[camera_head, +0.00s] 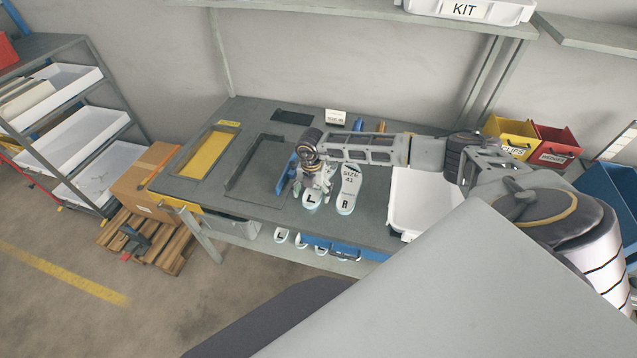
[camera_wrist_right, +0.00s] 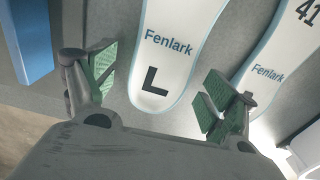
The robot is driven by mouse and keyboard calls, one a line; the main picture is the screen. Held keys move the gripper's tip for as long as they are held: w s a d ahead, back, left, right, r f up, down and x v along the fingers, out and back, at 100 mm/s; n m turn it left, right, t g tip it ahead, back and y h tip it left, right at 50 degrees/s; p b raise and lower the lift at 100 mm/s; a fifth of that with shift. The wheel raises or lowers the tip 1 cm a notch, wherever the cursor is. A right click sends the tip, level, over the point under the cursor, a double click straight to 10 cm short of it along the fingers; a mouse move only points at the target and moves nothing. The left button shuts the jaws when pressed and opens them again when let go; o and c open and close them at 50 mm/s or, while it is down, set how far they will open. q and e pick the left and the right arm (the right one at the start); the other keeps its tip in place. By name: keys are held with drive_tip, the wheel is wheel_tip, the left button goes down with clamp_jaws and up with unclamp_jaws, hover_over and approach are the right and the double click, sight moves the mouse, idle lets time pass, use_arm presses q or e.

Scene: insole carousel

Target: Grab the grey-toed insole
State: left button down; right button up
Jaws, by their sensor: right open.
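A white insole marked L (camera_head: 311,200) lies on the grey workbench, its toe end hidden under my right gripper (camera_head: 316,182). In the right wrist view the L insole (camera_wrist_right: 168,45) shows its heel end with "Fenlark" printed on it. My right gripper (camera_wrist_right: 160,82) is open, its green-padded fingers on either side of the heel and apart from it. A second insole marked R (camera_head: 346,188), printed "SIZE 41", lies just to the right; it also shows in the right wrist view (camera_wrist_right: 275,65). I cannot tell which toe is grey. My left gripper is not in view.
A white tray (camera_head: 400,220) stands right of the insoles. A blue block (camera_wrist_right: 30,45) lies to the left in the wrist view. More insoles (camera_head: 281,235) hang or lie below the bench's front edge. Yellow and red bins (camera_head: 557,146) stand at right.

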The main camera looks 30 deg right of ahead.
drive_tip(key=c, duration=1.1)
drive_tip(key=shift+r, duration=0.15)
drive_tip(key=shift+r+b, duration=0.7)
drive_tip(key=shift+r, duration=4.2)
